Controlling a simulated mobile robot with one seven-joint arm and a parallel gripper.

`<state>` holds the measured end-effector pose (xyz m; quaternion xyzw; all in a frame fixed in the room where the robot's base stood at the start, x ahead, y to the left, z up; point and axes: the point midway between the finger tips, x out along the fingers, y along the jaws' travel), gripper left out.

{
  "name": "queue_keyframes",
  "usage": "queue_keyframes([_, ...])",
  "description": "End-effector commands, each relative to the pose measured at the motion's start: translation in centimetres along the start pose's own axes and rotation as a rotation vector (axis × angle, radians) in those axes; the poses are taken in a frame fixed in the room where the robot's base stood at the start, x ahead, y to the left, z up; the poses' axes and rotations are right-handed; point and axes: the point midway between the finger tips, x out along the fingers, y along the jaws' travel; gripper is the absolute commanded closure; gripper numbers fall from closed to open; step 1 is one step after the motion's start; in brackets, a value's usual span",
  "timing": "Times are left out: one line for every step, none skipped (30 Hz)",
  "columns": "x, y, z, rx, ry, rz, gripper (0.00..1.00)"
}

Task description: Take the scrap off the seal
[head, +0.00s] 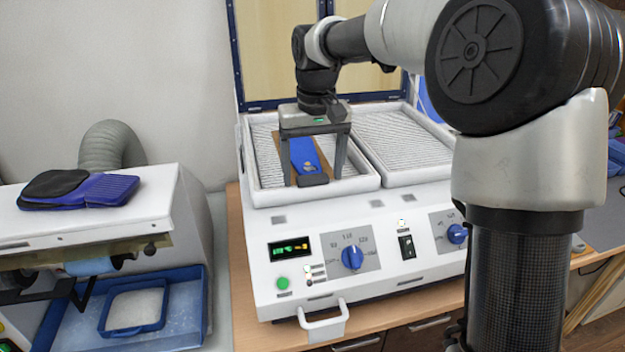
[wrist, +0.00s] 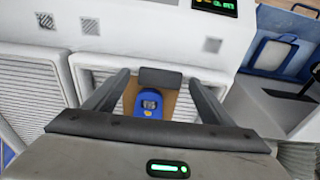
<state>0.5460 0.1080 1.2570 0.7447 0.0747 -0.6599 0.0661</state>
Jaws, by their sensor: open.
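A small dark grey scrap (head: 313,180) lies at the front rim, the pale seal (head: 362,184), of the machine's left tray. It also shows in the wrist view (wrist: 160,77), across the tray's edge. My gripper (head: 313,176) points down over this tray, its fingers apart on either side of the scrap. In the wrist view my gripper (wrist: 160,84) is open, with the scrap between the fingertips. I cannot tell whether the fingers touch it. Behind the scrap, a blue insole (head: 304,153) lies on a brown board (head: 280,150), partly hidden by my gripper.
A second white tray (head: 405,140) sits to the right. The machine's lid (head: 275,45) stands open behind. The front panel has knobs (head: 352,257) and a handle (head: 322,322). At left, dark and blue insoles (head: 105,190) lie on another machine, with a hose (head: 108,146) behind.

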Motion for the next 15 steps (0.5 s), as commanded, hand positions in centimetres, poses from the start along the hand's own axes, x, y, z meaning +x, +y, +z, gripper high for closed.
queue_keyframes([-0.01,0.00,-0.01,0.000,0.000,0.000,0.23])
queue_keyframes([-0.02,0.00,-0.01,0.000,0.000,0.000,0.23])
queue_keyframes([-0.02,0.00,-0.01,0.000,0.000,0.000,0.23])
queue_keyframes([-0.02,0.00,-0.01,0.000,0.000,0.000,0.29])
queue_keyframes([-0.03,0.00,-0.01,0.000,0.000,0.000,0.34])
queue_keyframes([-0.03,0.00,-0.01,0.000,0.000,0.000,0.40])
queue_keyframes([-0.03,-0.01,-0.01,0.000,0.000,0.000,0.45])
queue_keyframes([-0.03,0.00,-0.01,0.000,0.000,0.000,0.50])
queue_keyframes([-0.04,0.00,-0.01,0.000,0.000,0.000,0.57])
queue_keyframes([-0.04,-0.01,-0.01,0.000,0.000,0.000,0.62])
queue_keyframes([-0.04,0.00,-0.01,0.000,0.000,0.000,0.67])
queue_keyframes([-0.04,0.00,-0.01,0.000,0.000,0.000,0.67])
queue_keyframes([-0.04,-0.01,-0.01,0.000,0.000,0.000,0.67])
queue_keyframes([-0.05,-0.01,-0.01,0.000,0.000,0.000,0.67])
queue_keyframes([-0.05,0.00,-0.01,0.000,0.000,0.000,0.68])
